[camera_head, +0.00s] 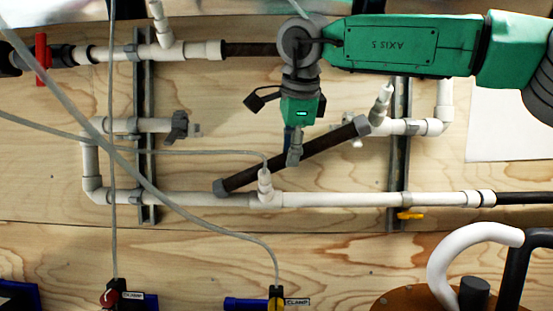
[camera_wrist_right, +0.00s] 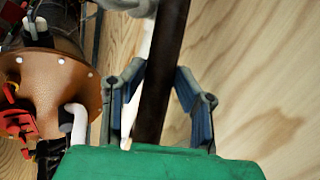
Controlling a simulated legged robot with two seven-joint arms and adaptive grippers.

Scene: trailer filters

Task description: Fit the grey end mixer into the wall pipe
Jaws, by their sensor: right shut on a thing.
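The grey end mixer (camera_head: 294,161), a dark brown tube with a grey collar at each end, is held tilted in front of the wall, its right end higher. My right gripper (camera_head: 295,152) comes down from above and is shut around its middle. In the right wrist view the dark tube (camera_wrist_right: 166,75) runs between the two fingers of the right gripper (camera_wrist_right: 160,92). The wall pipe has a gap between its left white stub (camera_head: 155,125), with a grey clamp, and its right stub (camera_head: 400,127). The mixer's upper right end overlaps the right stub's end. My left gripper is not in view.
A lower white pipe (camera_head: 340,200) runs below, with the mixer's lower end overlapping it in the picture. An upper pipe (camera_head: 200,50) holds another dark section. Thin grey hoses (camera_head: 165,190) cross on the left. A brown round fixture (camera_head: 405,300) with a white bent pipe stands lower right.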

